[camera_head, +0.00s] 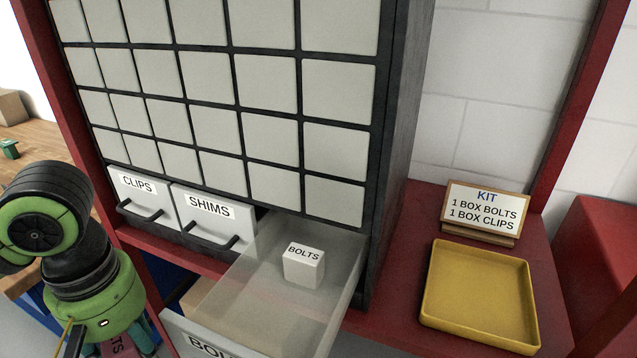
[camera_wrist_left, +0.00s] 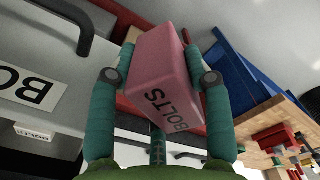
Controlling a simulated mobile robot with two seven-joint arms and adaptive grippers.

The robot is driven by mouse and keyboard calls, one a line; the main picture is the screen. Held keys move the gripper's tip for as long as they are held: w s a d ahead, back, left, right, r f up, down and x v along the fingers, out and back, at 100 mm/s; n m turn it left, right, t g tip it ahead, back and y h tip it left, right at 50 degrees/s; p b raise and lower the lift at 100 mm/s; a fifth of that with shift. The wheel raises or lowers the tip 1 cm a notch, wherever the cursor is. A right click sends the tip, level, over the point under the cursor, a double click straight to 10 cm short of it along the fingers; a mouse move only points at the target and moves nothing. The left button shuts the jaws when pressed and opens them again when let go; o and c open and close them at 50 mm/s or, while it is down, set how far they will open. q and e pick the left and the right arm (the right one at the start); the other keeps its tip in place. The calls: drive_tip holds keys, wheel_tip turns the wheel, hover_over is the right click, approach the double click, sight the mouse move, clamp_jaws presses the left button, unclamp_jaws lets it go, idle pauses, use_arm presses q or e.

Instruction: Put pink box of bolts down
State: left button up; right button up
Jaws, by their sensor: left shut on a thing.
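The pink box of bolts (camera_wrist_left: 165,75) is between the teal fingers of my left gripper (camera_wrist_left: 160,95) in the left wrist view, its BOLTS label turned towards the camera. The gripper is shut on it. A white box labelled BOLTS (camera_head: 303,268) stands inside that drawer. My right gripper is not in view.
The cabinet has closed CLIPS (camera_head: 140,200) and SHIMS (camera_head: 208,222) drawers beside the open one. A yellow tray (camera_head: 480,297), empty, lies on the red shelf at right, before a KIT sign (camera_head: 485,210) listing one box bolts, one box clips. A wooden bench (camera_head: 40,140) is far left.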

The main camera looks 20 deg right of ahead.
use_arm(q)
drive_tip(key=w+a+f+m, duration=0.2)
drive_tip(key=a+f+m, duration=0.2)
drive_tip(key=f, duration=0.5)
drive_tip(key=shift+f, duration=0.3)
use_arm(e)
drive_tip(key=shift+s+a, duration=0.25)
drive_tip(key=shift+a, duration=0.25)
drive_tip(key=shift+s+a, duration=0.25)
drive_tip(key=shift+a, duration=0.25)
use_arm(q)
drive_tip(key=shift+w+f, duration=0.1)
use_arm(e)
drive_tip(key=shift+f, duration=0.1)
